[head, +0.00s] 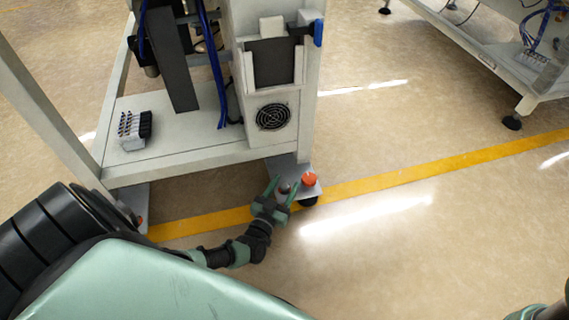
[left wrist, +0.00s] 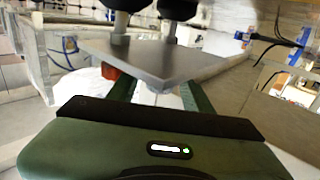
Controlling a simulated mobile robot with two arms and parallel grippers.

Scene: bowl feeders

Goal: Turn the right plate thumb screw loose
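The right plate (head: 303,172) is a grey metal plate at the foot of the machine's right front corner. An orange-red knob (head: 309,179) sits on it, just right of my left gripper (head: 284,182). A smaller dark round knob (head: 284,188) shows between the gripper's spread fingers; I cannot tell whether they touch it. In the left wrist view, the grey plate (left wrist: 165,62) lies across the two green fingers, which stand apart (left wrist: 158,92) and are partly hidden by it. A red part (left wrist: 110,72) shows near the left finger.
The white machine frame (head: 180,160) stands above the plate, with a fan (head: 273,117) on its front. A left foot plate (head: 130,195) is partly hidden by my arm. Open floor with a yellow line (head: 400,180) lies to the right.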

